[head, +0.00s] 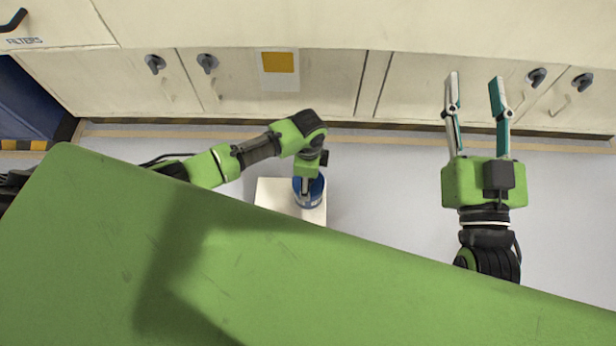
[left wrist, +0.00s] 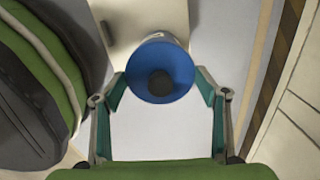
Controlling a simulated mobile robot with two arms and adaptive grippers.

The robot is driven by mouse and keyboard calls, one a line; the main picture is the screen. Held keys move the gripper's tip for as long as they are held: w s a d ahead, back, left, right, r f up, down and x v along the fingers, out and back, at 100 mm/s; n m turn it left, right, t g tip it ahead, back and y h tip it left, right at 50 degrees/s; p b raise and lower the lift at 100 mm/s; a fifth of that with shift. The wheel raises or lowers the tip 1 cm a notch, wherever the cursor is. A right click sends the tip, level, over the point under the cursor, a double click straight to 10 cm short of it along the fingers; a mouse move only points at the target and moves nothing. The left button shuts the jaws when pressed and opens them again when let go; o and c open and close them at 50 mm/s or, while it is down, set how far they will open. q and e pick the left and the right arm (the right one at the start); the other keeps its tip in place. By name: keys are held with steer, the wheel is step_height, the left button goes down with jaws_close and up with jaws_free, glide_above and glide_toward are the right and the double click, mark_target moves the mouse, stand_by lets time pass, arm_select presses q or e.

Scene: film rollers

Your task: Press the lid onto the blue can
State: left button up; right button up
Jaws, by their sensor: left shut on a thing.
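The blue can (head: 311,202) stands on a small white stand; my left gripper (head: 306,184) is right over it and hides part of it. In the left wrist view, a round blue top (left wrist: 158,58), apparently the lid, with a dark round spot in its middle, faces the camera. The left gripper's teal fingers (left wrist: 161,83) are shut on its two sides. The seam between lid and can is hidden, so I cannot tell whether the lid is seated. My right gripper (head: 475,88) is open and empty, away to the right.
The white stand (head: 270,190) is on a grey floor beyond my green body. A row of cream cabinets (head: 325,80) with dark handles runs along the back. Floor between the stand and my right arm is clear.

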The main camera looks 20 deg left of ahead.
steer(key=shift+f, duration=0.1)
steer(key=shift+w+f, duration=0.1)
steer(key=shift+f, duration=0.15)
steer(key=shift+f+g, duration=0.1)
steer(key=shift+g, duration=0.2)
steer(key=shift+f, duration=0.25)
arm_select(q)
steer(key=shift+p, duration=0.3)
arm_select(e)
steer(key=shift+w+d+f+g, duration=0.1)
steer(key=shift+d+f+g, duration=0.05)
steer(key=shift+f+g, duration=0.45)
steer(key=shift+f, duration=0.4)
steer(key=shift+d+f+h, duration=0.1)
steer(key=shift+f+h, duration=0.4)
steer(key=shift+f+g, duration=0.3)
steer(key=shift+g, duration=0.1)
